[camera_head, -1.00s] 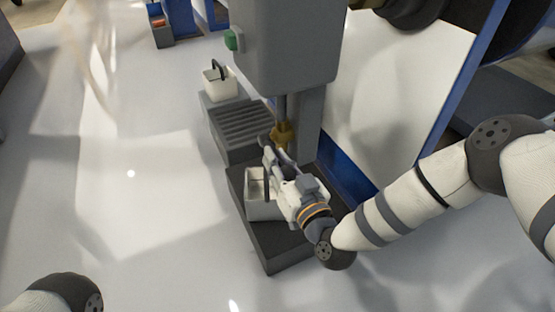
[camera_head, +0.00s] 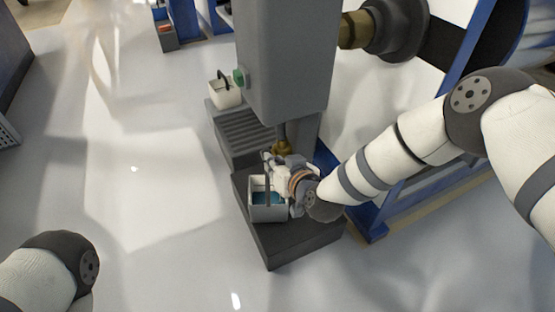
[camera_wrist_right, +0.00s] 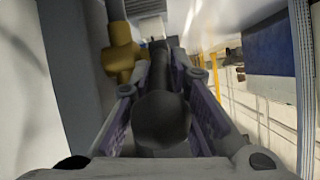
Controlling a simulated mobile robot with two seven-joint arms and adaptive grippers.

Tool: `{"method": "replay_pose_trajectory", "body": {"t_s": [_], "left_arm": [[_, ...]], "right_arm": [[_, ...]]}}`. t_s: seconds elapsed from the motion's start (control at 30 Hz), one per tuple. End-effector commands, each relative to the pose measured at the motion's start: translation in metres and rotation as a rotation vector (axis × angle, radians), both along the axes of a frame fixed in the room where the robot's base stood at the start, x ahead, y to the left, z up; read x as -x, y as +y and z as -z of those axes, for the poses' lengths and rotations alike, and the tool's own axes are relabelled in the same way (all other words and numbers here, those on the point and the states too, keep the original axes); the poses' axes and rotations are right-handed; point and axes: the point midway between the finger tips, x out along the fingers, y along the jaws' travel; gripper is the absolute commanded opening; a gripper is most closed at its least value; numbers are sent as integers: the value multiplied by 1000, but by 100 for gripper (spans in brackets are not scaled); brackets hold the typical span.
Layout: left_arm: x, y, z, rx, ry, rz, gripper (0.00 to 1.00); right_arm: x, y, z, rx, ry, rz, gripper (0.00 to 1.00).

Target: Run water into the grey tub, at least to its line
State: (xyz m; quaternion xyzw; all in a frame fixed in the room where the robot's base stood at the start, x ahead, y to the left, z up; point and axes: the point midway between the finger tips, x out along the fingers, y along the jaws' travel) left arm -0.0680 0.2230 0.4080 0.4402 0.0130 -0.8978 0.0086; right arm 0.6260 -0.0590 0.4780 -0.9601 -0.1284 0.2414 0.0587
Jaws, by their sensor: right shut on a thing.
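The grey tub (camera_head: 268,214), with a dark upright handle, stands on a black plinth (camera_head: 300,241) below the grey housing. Blue water (camera_head: 261,197) shows inside it; I cannot make out its line or the exact level. The brass tap (camera_head: 283,146) hangs under the housing, and its brass body also shows in the right wrist view (camera_wrist_right: 121,55). My right gripper (camera_head: 277,160) is beside the tap, above the tub's right side. In the wrist view its fingers are shut on a dark round-ended tap lever (camera_wrist_right: 161,118). My left gripper is out of frame.
A pale tub (camera_head: 226,95) with a dark handle sits on the ribbed grey step (camera_head: 243,127) behind. A blue frame (camera_head: 372,222) stands at right. The floor at left is open.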

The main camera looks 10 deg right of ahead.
Motion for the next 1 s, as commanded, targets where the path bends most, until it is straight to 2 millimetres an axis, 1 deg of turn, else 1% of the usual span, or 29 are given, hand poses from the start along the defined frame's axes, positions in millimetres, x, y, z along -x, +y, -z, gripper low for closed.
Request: {"method": "replay_pose_trajectory", "body": {"t_s": [0.03,0.3,0.87,0.9,0.97,1.0], "left_arm": [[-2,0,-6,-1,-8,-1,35],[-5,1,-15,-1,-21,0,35],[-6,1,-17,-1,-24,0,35],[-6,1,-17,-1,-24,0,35],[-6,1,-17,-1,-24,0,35],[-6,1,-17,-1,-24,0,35]], "right_arm": [[-1,2,-7,9,20,-5,0],[-3,3,-9,40,122,-6,0],[-3,4,-7,48,154,-5,0],[-3,4,-7,48,154,-5,25],[-3,4,-7,48,154,-5,37],[-3,4,-7,48,154,-6,37]]}}
